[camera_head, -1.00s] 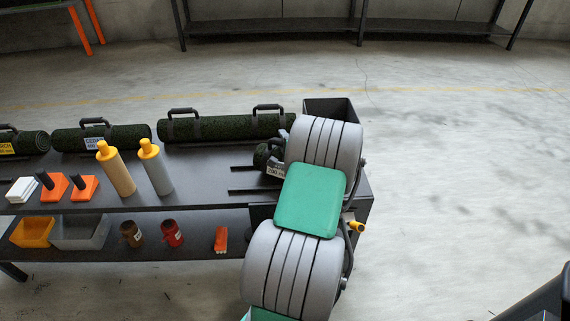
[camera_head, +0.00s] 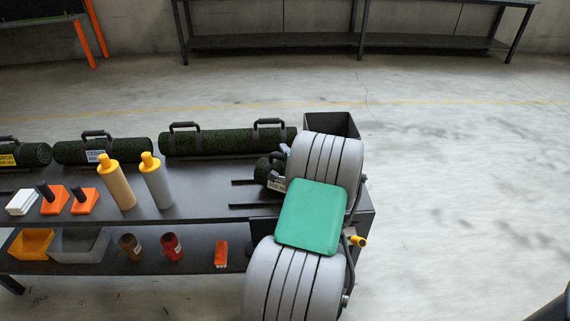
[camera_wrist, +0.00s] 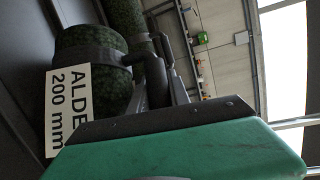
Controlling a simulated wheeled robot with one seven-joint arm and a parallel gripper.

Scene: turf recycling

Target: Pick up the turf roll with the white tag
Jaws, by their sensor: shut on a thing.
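A short dark green turf roll (camera_head: 262,170) with a white tag (camera_head: 276,186) lies at the right end of the table's top, mostly hidden behind my arm. In the wrist view the roll (camera_wrist: 90,42) is close, and its white tag (camera_wrist: 68,110) reads "ALDE… 200 mm". A dark handle (camera_wrist: 155,80) stands on the roll. My gripper (camera_wrist: 180,70) is at this handle and shut on it; the fingertips are hard to make out. In the head view my arm hides the gripper. The roll appears to rest on or very near the tabletop.
A long turf roll (camera_head: 228,142), a roll tagged CEDAR (camera_head: 125,151) and a yellow-tagged roll (camera_head: 35,154) lie along the table's back. Two bottles (camera_head: 157,185) stand in front. A black bin (camera_head: 331,124) is behind my arm. The floor at right is clear.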

